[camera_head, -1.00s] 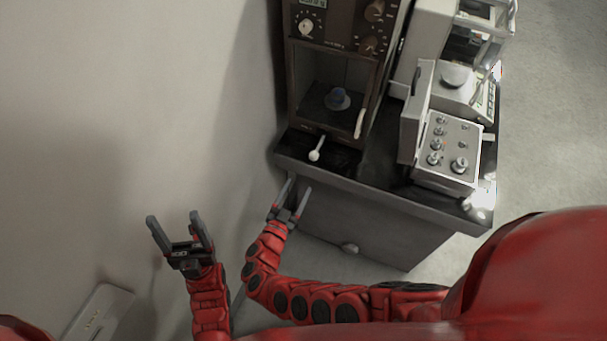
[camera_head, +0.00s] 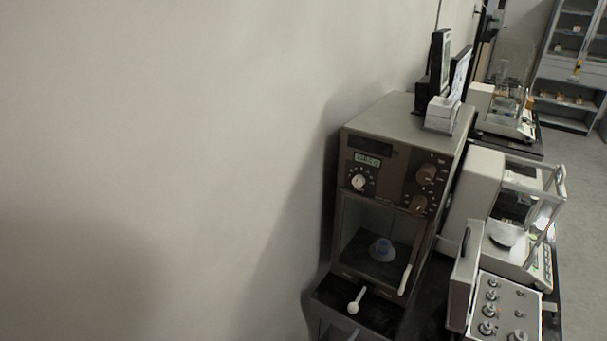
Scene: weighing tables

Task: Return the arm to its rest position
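Neither of my arms nor either gripper shows in the head view now. The brown balance (camera_head: 400,165) stands on the dark weighing table (camera_head: 425,315) right of centre. A white-tipped lever (camera_head: 355,301) sticks out in front of the balance.
A pale wall (camera_head: 160,150) fills the left half. A second balance (camera_head: 505,215) and a metal box with knobs (camera_head: 507,308) stand to the right. More instruments (camera_head: 505,110) are behind. A shelf cabinet (camera_head: 570,75) stands at the far right, with grey floor (camera_head: 585,200) before it.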

